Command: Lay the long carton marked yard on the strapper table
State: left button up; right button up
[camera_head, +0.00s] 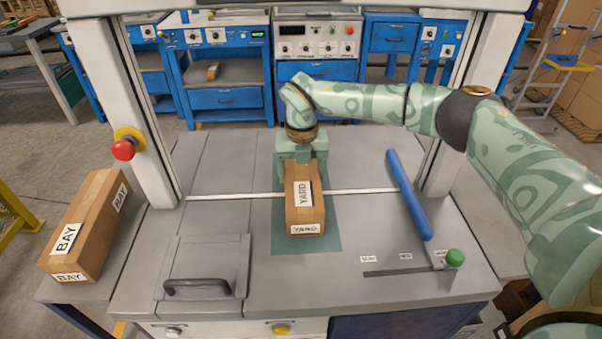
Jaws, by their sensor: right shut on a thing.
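The long carton marked YARD (306,213) is a brown box with white labels on its top and near end. It is over the green mat (283,243) on the grey strapper table (205,216), lengthwise toward me. I cannot tell whether its underside touches the mat. My right gripper (303,157) is shut on the carton's far end, its arm reaching in from the right. My left gripper is not in view.
A carton marked BAY (89,222) lies on a side surface at the left. The strapper's upright posts (124,110) flank the table. A blue bar (408,195) and a green knob (455,258) are at the right, a handled hatch (202,265) at the front left.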

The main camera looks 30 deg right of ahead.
jog(key=shift+r, duration=0.1)
jog(key=o, duration=1.3)
jog(key=shift+o, duration=0.2)
notch_tip(320, 180, up, 8)
jog(key=shift+f+p, duration=0.2)
jog(key=shift+p, duration=1.05)
jog(key=shift+s+f, duration=0.1)
jog(key=shift+f, duration=0.05)
